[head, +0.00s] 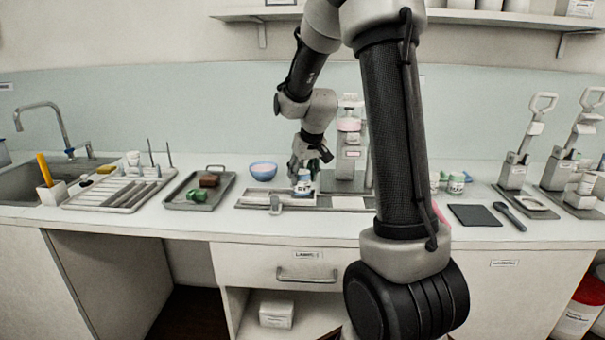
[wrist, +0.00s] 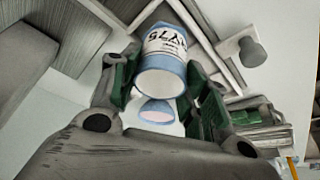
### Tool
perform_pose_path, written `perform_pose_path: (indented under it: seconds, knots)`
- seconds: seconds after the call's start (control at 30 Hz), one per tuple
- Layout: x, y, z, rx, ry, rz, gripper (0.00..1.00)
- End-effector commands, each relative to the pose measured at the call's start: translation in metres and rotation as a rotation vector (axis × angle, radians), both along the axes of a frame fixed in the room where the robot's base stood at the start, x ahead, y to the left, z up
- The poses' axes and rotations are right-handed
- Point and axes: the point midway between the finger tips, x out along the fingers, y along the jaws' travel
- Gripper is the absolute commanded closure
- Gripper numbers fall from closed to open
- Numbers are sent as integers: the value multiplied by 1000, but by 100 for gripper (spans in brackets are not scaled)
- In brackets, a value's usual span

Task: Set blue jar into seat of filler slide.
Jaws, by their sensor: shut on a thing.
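The blue jar (wrist: 165,62), with a white label and dark lettering, is between the green-padded fingers of my gripper (wrist: 163,85) in the wrist view. My gripper is shut on it. In the head view the jar (head: 304,186) is small, below my gripper (head: 304,174), over the filler slide (head: 250,198). The slide is a grey metal track in front of the filler machine (head: 348,165). In the wrist view its rails (wrist: 205,45) run beside and behind the jar. The jar hides the seat, so I cannot tell whether its base touches it.
A blue bowl (head: 263,171) stands just behind the slide. A grey tray (head: 187,202) with a green and a brown block lies to the left, beside a drying rack (head: 95,199). A dark mat (head: 474,216) and small green-lidded jars (head: 456,183) are to the right.

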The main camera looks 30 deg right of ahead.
Motion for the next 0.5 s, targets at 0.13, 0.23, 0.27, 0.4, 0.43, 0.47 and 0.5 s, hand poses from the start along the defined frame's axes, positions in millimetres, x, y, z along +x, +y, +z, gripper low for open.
perform_pose_path:
  seconds: [0.13, 0.23, 0.27, 0.4, 0.43, 0.47, 0.5]
  knots:
    - [0, 0, -1, 0, 0, 0, 68]
    - [0, 0, -3, 0, 0, 0, 68]
    - [0, 0, -3, 0, 0, 0, 68]
    - [0, 0, -8, 0, 1, 0, 68]
    - [0, 0, -9, 0, 1, 0, 68]
    - [0, 0, -10, 0, 1, 0, 68]
    - [0, 0, -11, 0, 1, 0, 68]
